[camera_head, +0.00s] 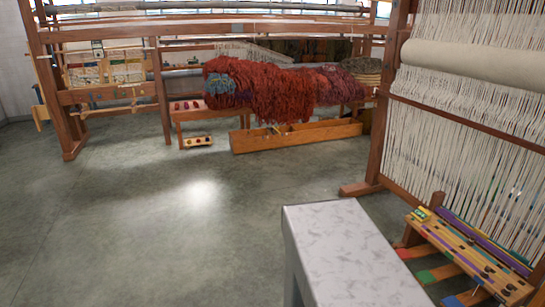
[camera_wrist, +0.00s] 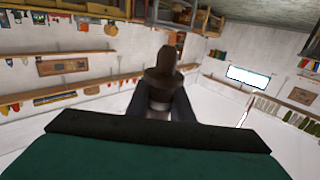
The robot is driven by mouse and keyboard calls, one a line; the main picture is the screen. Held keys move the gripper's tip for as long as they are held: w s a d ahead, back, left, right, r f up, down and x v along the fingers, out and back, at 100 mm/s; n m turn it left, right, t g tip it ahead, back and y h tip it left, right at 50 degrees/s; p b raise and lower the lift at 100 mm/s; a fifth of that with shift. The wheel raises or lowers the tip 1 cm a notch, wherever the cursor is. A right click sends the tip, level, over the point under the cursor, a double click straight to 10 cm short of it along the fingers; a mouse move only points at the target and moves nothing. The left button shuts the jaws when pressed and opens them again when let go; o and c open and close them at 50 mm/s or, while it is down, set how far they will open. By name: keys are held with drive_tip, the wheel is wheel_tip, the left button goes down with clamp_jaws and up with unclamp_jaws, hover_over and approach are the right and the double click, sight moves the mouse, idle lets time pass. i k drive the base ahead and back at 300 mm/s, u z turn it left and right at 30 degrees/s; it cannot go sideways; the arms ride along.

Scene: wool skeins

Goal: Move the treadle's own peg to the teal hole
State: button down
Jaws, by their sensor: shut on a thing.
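In the wrist view my gripper (camera_wrist: 160,98) is shut on a dark brown wooden peg (camera_wrist: 164,75), which has a wide collar and a narrower rounded end. A dark finger shows on each side of the peg's lower part. In the head view a wooden peg board (camera_head: 447,244) with several dark pegs or holes lies at the lower right, by the loom. Coloured treadles, red, green and blue, stick out from its front edge. The teal hole cannot be made out at this size. My gripper does not show in the head view.
A pale marbled top (camera_head: 345,250) stands in the lower middle, left of the peg board. The upright loom (camera_head: 465,110) rises behind the board. Red wool skeins (camera_head: 265,90) lie over a bench, with a long wooden box (camera_head: 295,138) below. The floor at left is clear.

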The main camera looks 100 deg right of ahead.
sight(444, 227)
drive_tip(key=z, duration=0.25)
drive_tip(key=k, duration=0.2)
drive_tip(key=z, duration=3.25)
drive_tip(key=k, duration=0.15)
drive_tip(key=z, duration=1.2)
